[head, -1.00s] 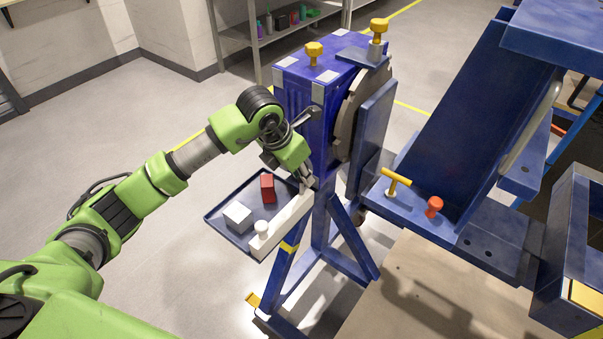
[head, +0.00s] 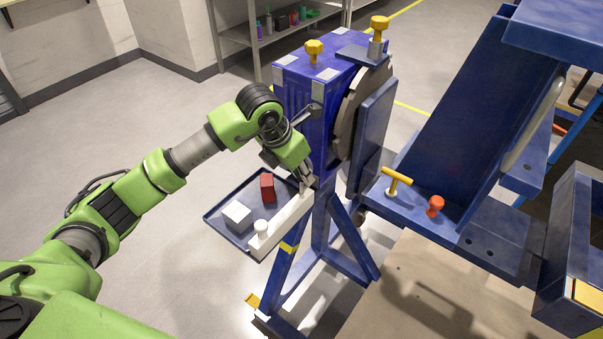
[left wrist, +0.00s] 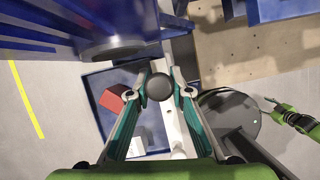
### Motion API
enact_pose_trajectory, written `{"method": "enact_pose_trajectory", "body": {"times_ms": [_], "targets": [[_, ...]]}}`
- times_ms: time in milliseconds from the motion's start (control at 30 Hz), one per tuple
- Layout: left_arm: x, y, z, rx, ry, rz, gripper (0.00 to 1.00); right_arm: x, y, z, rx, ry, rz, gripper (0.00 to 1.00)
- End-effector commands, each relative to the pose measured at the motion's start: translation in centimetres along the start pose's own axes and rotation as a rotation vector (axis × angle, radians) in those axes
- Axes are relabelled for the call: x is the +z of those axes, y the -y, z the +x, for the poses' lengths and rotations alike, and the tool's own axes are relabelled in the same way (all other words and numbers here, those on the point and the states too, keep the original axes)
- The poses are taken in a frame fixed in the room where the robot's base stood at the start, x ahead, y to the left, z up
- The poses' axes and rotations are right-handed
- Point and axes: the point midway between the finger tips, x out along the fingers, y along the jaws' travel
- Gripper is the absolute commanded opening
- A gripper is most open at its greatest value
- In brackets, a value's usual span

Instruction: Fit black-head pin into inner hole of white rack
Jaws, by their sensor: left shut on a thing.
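The white rack (head: 285,228) is a long bar beside the blue stand; it also shows in the left wrist view (left wrist: 171,118). A white-headed pin (head: 261,227) stands upright at its near end. My left gripper (head: 307,183) is over the rack's far, inner end. In the left wrist view my left gripper (left wrist: 159,92) is shut on the black-head pin (left wrist: 158,86), whose round dark head sits between the fingertips. Its shank and the inner hole are hidden, so I cannot tell how deep it sits. My right gripper (left wrist: 272,104) seems to show small at the right; its jaws are unclear.
A blue tray (head: 222,207) beside the rack holds a red block (head: 267,188) and a white block (head: 238,216). The blue rotary jig (head: 300,95) rises close to my left gripper. A yellow T-handle (head: 397,180) and a red knob (head: 435,206) stand on the right.

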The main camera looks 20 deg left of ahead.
Motion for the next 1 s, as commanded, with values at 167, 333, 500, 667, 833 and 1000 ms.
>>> {"method": "enact_pose_trajectory", "body": {"times_ms": [167, 333, 500, 667, 833, 1000], "targets": [[0.01, 0.00, -0.04, 0.000, 0.000, 0.000, 0.00, 0.03, -0.05, -0.04, 0.001, 0.000, -0.001, 0.51], [0.00, 0.00, -0.03, 0.000, 0.000, 0.000, 0.00, 0.05, -0.15, -0.04, 0.002, 0.001, -0.001, 0.51], [-0.03, -0.02, 0.04, 0.001, 0.000, 0.000, 0.00, 0.10, -0.25, 0.21, 0.003, 0.001, -0.001, 0.51], [-0.04, -0.01, 0.02, 0.001, 0.000, 0.000, 0.00, 0.12, -0.28, 0.41, 0.003, 0.001, -0.002, 0.51], [-0.02, 0.00, -0.03, 0.000, 0.000, 0.000, 0.00, 0.11, -0.28, 0.35, 0.003, 0.001, -0.001, 0.51], [-0.08, 0.00, 0.10, 0.000, 0.000, 0.000, 0.00, 0.13, -0.28, 0.48, 0.003, 0.001, -0.001, 0.51]]}}
